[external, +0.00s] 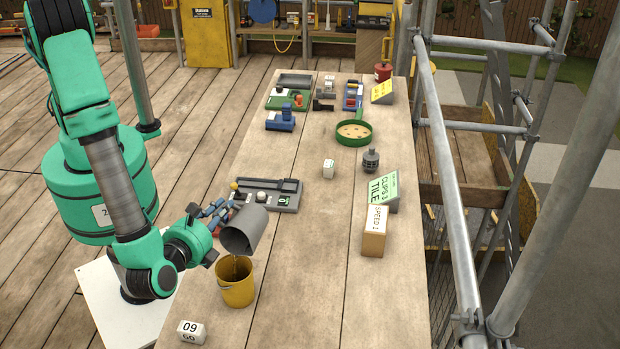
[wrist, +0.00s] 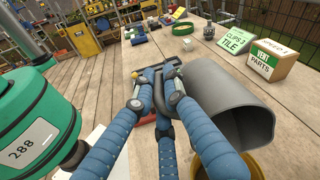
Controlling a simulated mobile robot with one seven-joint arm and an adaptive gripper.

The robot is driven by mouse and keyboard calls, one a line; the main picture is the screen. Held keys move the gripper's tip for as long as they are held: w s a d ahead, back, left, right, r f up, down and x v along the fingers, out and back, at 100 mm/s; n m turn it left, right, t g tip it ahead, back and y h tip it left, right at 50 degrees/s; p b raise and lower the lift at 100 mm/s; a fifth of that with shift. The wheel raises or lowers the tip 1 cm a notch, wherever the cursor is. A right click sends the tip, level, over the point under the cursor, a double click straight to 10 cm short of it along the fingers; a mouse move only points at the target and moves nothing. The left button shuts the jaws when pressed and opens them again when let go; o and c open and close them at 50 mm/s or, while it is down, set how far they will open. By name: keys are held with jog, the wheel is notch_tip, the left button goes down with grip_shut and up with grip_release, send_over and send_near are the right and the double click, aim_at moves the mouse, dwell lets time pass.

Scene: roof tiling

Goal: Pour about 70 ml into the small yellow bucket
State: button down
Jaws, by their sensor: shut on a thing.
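The small yellow bucket (external: 235,284) stands upright on the near left part of the plank table. A grey jug (external: 245,231) is tilted just above it, mouth down toward the bucket, and a thin stream seems to fall from it into the bucket. My gripper (external: 212,222) is shut on the jug from its left side. In the wrist view the blue-sleeved fingers of my gripper (wrist: 158,100) close around the handle of the jug (wrist: 228,98). Part of the bucket rim (wrist: 262,165) shows below the jug there. The liquid level in the bucket is hidden.
A grey device with a small display (external: 272,194) lies behind the jug. A white "09" block (external: 191,331) is at the near left corner. The table's near right is clear.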

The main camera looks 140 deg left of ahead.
jog(key=f+h, duration=0.1)
jog(key=s+a+f+t+h+b, duration=0.1)
jog(key=a+f+t+h, duration=0.1)
jog(key=shift+s+a+h, duration=0.25)
jog(key=shift+s+h, duration=0.05)
jog(key=shift+f, duration=0.1)
dwell(0.5)
jog(key=shift+s+a+f+t+h, duration=0.15)
jog(key=shift+f+t+h, duration=0.05)
jog(key=shift+t+h, duration=0.25)
jog(key=shift+r+t+h+p, duration=0.1)
jog(key=shift+t+h+p, duration=0.15)
jog(key=shift+h+p, duration=0.15)
dwell(1.0)
